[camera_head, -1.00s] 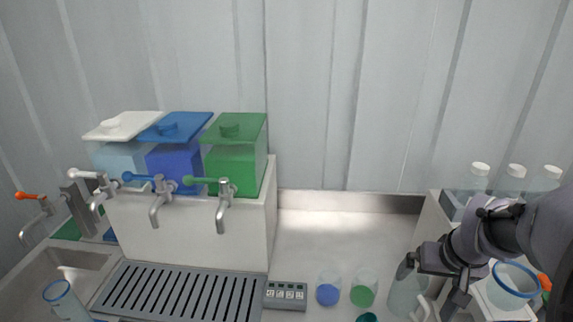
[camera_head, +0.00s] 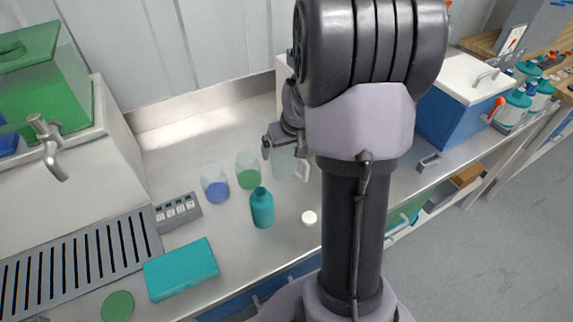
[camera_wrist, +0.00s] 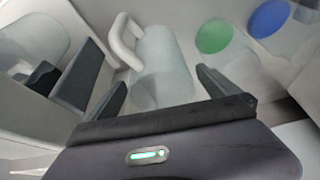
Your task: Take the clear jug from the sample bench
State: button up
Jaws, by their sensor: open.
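The clear jug (camera_head: 284,166) stands upright on the pale bench, with its white handle on the right in the head view. In the wrist view the jug (camera_wrist: 165,65) lies ahead between my fingers, its handle toward the upper left. My gripper (camera_head: 283,149) is open at the jug's upper part in the head view. In the wrist view my gripper (camera_wrist: 162,92) has one finger on each side of the jug's near end. I cannot tell whether either finger touches it.
A blue-filled beaker (camera_head: 215,188) and a green-filled beaker (camera_head: 248,172) stand left of the jug. A teal bottle (camera_head: 262,208), a white cap (camera_head: 309,217) and a teal box (camera_head: 181,270) are nearer the front. A blue cooler (camera_head: 450,115) stands to the right.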

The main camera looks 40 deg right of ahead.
aim_at(285, 152)
jog(key=b+x, duration=0.1)
jog(key=x, duration=0.2)
jog(key=shift+f, duration=0.3)
jog(key=shift+r, duration=0.15)
jog(key=c, duration=1.5)
